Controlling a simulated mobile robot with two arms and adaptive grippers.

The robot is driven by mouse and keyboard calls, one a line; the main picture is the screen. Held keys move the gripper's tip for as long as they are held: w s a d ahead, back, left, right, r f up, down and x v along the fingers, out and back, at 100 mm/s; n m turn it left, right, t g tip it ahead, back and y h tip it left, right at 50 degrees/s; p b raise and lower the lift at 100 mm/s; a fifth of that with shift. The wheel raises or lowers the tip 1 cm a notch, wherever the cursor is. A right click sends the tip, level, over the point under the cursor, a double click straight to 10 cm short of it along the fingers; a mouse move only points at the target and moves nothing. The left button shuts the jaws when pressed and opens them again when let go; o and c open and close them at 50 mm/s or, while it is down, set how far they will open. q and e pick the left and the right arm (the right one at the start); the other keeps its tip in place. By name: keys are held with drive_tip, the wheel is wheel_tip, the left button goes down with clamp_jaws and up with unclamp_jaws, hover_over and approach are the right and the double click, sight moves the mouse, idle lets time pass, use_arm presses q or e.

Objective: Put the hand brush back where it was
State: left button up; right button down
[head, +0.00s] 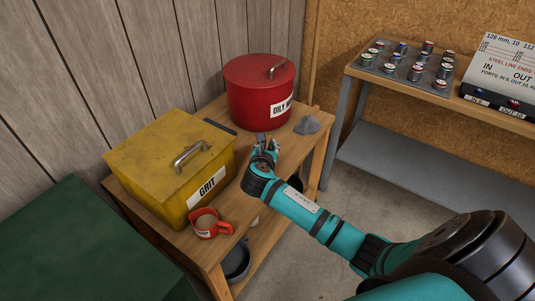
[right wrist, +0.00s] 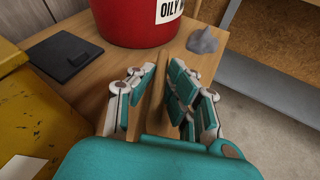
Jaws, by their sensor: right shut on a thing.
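My right gripper (head: 263,147) is over the wooden bench, between the yellow grit box and the front edge. In the right wrist view its fingers (right wrist: 158,92) are closed around a narrow brown wooden piece (right wrist: 157,98), which looks like the handle of the hand brush. The rest of the brush, with its bristles, is hidden by the fingers and palm. In the head view the brush cannot be made out clearly. My left gripper is not in view.
Bare wood shows before the bin. A shelf unit (head: 420,155) stands right.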

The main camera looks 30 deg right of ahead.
drive_tip(key=shift+w+d, duration=0.15)
drive_tip(key=shift+f, duration=1.75)
drive_tip(key=c, duration=1.3)
unclamp_jaws()
drive_tip(key=shift+f, duration=0.15)
drive_tip(key=shift+r, duration=0.2)
drive_tip(key=v, duration=1.2)
